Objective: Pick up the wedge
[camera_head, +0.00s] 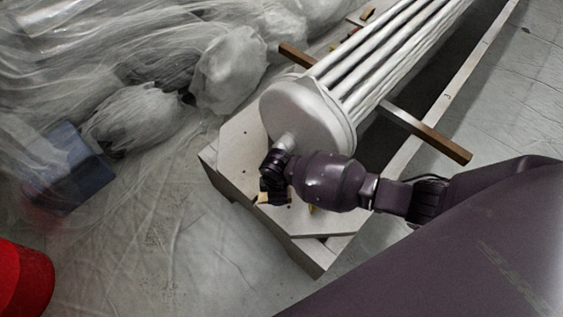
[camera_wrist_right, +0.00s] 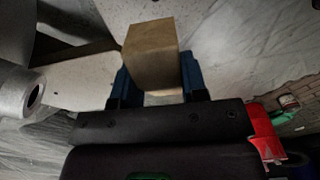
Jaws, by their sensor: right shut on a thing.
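The wedge (camera_wrist_right: 151,52) is a tan, wood-coloured block. In the right wrist view it sits between the two blue fingers of my right gripper (camera_wrist_right: 154,82), which is shut on it. In the head view the right gripper (camera_head: 273,190) is over the near end of the pale platform, and a small tan part of the wedge (camera_head: 265,198) shows at its lower left. The gripper hides most of the wedge there. I cannot tell whether the wedge touches the platform. My left gripper is in neither view.
A large white bundle of tubes with a round end cap (camera_head: 297,112) lies along the pale platform (camera_head: 238,140), just beyond the gripper. A wooden bar (camera_head: 432,138) sticks out to its right. A blue box (camera_head: 66,168) and a red object (camera_head: 22,283) stand at left. Sheeting covers the floor.

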